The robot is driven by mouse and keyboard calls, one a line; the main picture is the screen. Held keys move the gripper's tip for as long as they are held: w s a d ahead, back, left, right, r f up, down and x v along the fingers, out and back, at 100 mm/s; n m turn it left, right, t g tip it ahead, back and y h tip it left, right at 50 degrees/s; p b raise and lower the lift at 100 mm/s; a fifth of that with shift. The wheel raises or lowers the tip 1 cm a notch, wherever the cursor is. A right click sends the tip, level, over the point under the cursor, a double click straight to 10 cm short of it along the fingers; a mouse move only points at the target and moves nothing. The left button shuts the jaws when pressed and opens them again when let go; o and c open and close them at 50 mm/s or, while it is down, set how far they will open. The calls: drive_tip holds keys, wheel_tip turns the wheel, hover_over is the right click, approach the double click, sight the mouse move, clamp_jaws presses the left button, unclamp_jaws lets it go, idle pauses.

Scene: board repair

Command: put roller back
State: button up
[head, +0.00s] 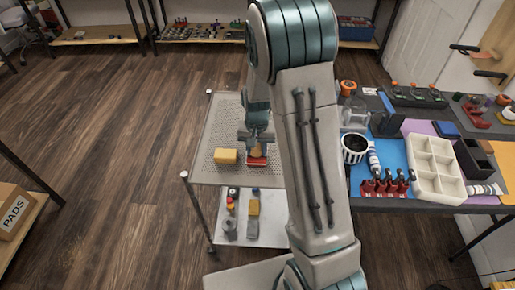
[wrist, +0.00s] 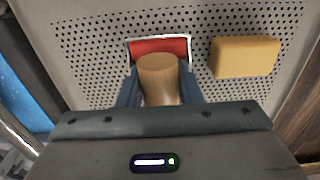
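The roller has a tan wooden handle (wrist: 160,78) and a red part with a pale frame (wrist: 158,47). In the head view its red part (head: 257,161) shows below my gripper (head: 258,146). In the wrist view my gripper (wrist: 160,92) has one blue-grey finger on each side of the handle, close against it. The handle points up toward the wrist. The roller is over the perforated trolley top (head: 215,125); I cannot tell whether it touches the surface. My gripper hides part of the handle.
A yellow block (head: 225,156) lies just left of the roller on the perforated top. A lower shelf (head: 270,228) holds small jars and blocks.

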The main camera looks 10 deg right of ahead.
drive_tip(key=shift+s+f, duration=0.4)
drive_tip(key=shift+f, duration=0.05)
drive_tip(key=shift+o, duration=0.2)
drive_tip(key=shift+r+p, duration=0.25)
drive_tip(key=shift+p, duration=0.1)
drive_tip(key=shift+o, duration=0.2)
wheel_tip(320, 180, up, 13)
drive_tip(key=shift+w+f+p, duration=0.15)
drive_tip(key=shift+w+p, duration=0.1)
drive_tip(key=shift+p, duration=0.1)
drive_tip(key=s+r+n+t, duration=0.1)
drive_tip(key=s+r, duration=0.3)
drive_tip(key=s, duration=0.6)
drive_tip(key=s+r+n+t, duration=0.1)
drive_tip(key=s+r, duration=0.3)
drive_tip(key=s, duration=0.6)
drive_tip(key=shift+n+t, duration=0.3)
drive_tip(key=shift+n, duration=0.4)
drive_tip(key=shift+s+r, duration=0.1)
drive_tip(key=shift+d+r+p, duration=0.1)
drive_tip(key=shift+r+p, duration=0.35)
drive_tip(key=shift+r, duration=0.05)
